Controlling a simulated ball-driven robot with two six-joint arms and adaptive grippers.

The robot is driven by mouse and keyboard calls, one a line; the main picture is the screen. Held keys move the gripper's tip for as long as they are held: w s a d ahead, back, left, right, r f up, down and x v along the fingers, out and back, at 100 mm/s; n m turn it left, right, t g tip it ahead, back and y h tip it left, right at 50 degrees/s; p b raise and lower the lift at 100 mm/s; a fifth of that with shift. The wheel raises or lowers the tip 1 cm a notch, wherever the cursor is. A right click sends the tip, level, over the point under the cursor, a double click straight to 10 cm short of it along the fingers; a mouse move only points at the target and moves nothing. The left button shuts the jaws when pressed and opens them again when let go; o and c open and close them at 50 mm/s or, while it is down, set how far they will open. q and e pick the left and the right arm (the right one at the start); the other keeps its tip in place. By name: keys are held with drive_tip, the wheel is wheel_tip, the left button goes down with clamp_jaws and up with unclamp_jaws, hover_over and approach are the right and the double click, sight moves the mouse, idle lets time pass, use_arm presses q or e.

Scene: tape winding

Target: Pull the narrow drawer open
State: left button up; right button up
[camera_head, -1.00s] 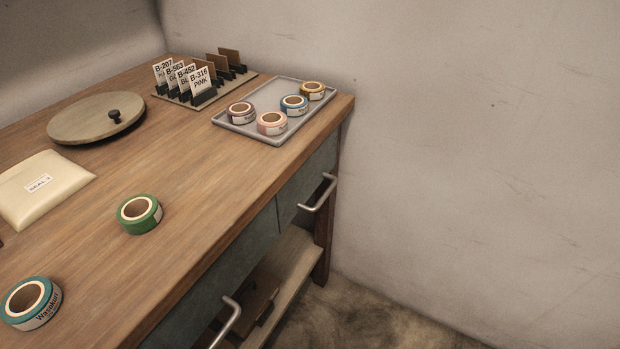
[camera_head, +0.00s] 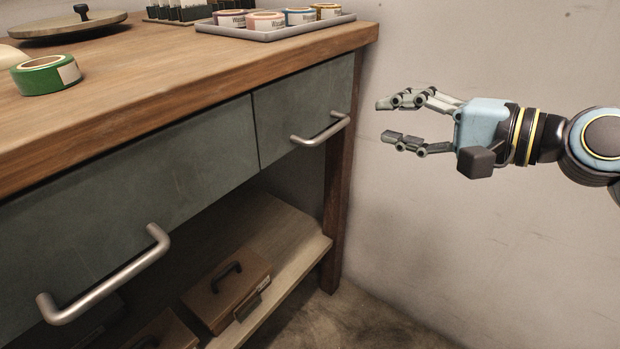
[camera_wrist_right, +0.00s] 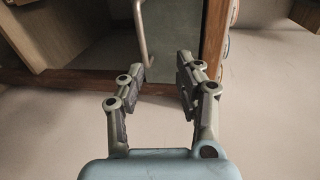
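The narrow drawer (camera_head: 304,106) is the smaller grey-green front at the right end of the workbench. It looks closed, flush with the wide drawer (camera_head: 130,200) beside it. Its bar handle (camera_head: 321,131) is silver and sticks out from the front. My right gripper (camera_head: 384,120) is open and empty, to the right of the handle and apart from it. In the right wrist view my gripper (camera_wrist_right: 162,80) has its fingers spread, with the handle (camera_wrist_right: 142,35) and the narrow drawer front (camera_wrist_right: 172,40) beyond the fingertips. My left gripper is not in view.
The wooden bench top (camera_head: 130,95) holds a green tape roll (camera_head: 45,76), a round lidded board (camera_head: 65,25) and a grey tray (camera_head: 275,33) of tape rolls. The wide drawer has its own handle (camera_head: 105,280). A lower shelf (camera_head: 290,240) carries wooden boxes (camera_head: 228,290).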

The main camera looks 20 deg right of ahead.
sight(334, 132)
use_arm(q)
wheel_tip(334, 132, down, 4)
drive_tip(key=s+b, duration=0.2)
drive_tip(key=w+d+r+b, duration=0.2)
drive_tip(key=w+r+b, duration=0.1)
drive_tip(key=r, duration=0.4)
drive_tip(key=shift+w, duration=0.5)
use_arm(e)
drive_tip(key=shift+n, duration=0.4)
drive_tip(key=shift+w+a+f, duration=0.85)
drive_tip(key=shift+w+a, duration=0.3)
drive_tip(key=shift+w, duration=0.3)
drive_tip(key=shift+w+a+f, duration=0.9)
drive_tip(key=shift+w+a, duration=0.2)
drive_tip(key=shift+w, duration=0.35)
drive_tip(key=shift+w+a+f, duration=0.85)
drive_tip(key=shift+w+a, duration=0.3)
drive_tip(key=shift+w, duration=0.3)
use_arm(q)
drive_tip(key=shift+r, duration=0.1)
use_arm(e)
clamp_jaws()
